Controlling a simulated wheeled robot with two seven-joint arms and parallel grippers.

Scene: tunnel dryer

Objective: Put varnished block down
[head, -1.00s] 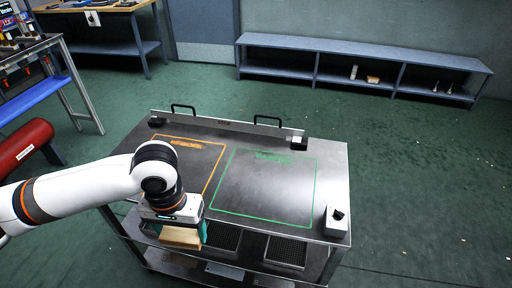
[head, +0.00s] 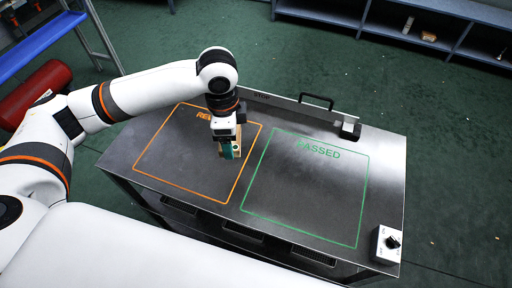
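My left gripper (head: 229,149) reaches in from the left and points down over the metal cart top, at the right part of the orange outlined area (head: 152,146). It is shut on the wooden varnished block (head: 236,143), which is mostly hidden behind the teal finger. I cannot tell whether the block touches the cart top. The green outlined area (head: 305,190), labelled PASSED, lies to the right and is empty. The orange area's label is partly hidden by my arm. My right gripper is not in view.
A small control box with a black knob (head: 386,243) sits at the cart's right front corner. A black handle (head: 316,101) stands along the back edge. A red cylinder (head: 35,92) and a blue-topped stand (head: 40,48) are at the left. A low shelf (head: 420,38) is behind.

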